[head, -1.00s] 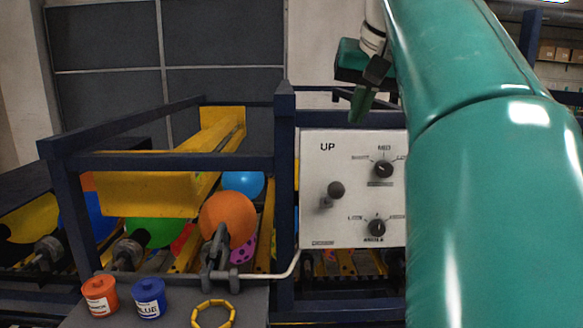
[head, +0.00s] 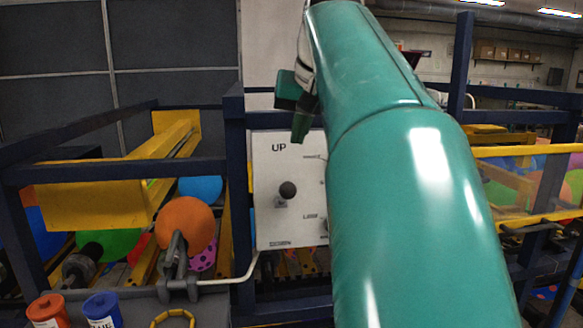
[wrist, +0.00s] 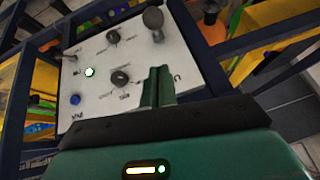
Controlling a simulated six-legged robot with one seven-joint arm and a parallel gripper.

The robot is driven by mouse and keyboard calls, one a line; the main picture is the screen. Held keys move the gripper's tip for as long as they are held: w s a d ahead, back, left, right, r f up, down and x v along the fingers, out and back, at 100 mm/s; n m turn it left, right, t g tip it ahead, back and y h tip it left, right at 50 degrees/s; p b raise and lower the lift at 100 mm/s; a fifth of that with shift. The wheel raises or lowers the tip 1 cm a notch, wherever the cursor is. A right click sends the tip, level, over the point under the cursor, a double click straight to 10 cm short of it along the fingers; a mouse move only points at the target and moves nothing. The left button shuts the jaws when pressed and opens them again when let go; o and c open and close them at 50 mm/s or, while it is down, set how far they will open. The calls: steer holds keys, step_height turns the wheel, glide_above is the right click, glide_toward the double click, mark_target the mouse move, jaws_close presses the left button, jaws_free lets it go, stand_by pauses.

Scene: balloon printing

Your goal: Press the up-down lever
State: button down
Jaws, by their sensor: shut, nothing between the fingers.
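The up-down lever (head: 287,190) has a dark round knob and stands out from the left side of a white control panel (head: 262,225), between the printed words UP and DOWN. In the wrist view the lever's knob (wrist: 153,17) is at the top of the tilted panel. My gripper (head: 300,128) hangs above the lever, near the panel's top edge, partly hidden by my green arm. In the wrist view its green fingers (wrist: 157,85) are shut and empty, apart from the lever.
Dials (wrist: 120,78), a lit green button (wrist: 90,72) and a blue button (wrist: 75,99) share the panel. Dark blue frame bars (head: 235,150) surround it. An orange balloon (head: 186,224) and a yellow beam (head: 95,190) lie left. Orange (head: 47,310) and blue (head: 102,308) pots stand at front left.

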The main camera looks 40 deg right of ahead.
glide_above(292, 185)
steer(key=d, duration=0.1)
steer(key=f, duration=0.4)
steer(key=shift+w+f, duration=0.2)
steer(key=shift+w, duration=0.05)
steer(key=shift+s+a+f, duration=0.15)
steer(key=shift+a+f, duration=0.05)
steer(key=shift+f, duration=0.25)
steer(key=shift+s+a+f, duration=0.1)
steer(key=shift+a+f, duration=0.05)
steer(key=shift+f, duration=0.25)
steer(key=shift+w+f, duration=0.15)
steer(key=shift+f, duration=0.45)
steer(key=shift+a, duration=0.1)
steer(key=shift+f, duration=0.15)
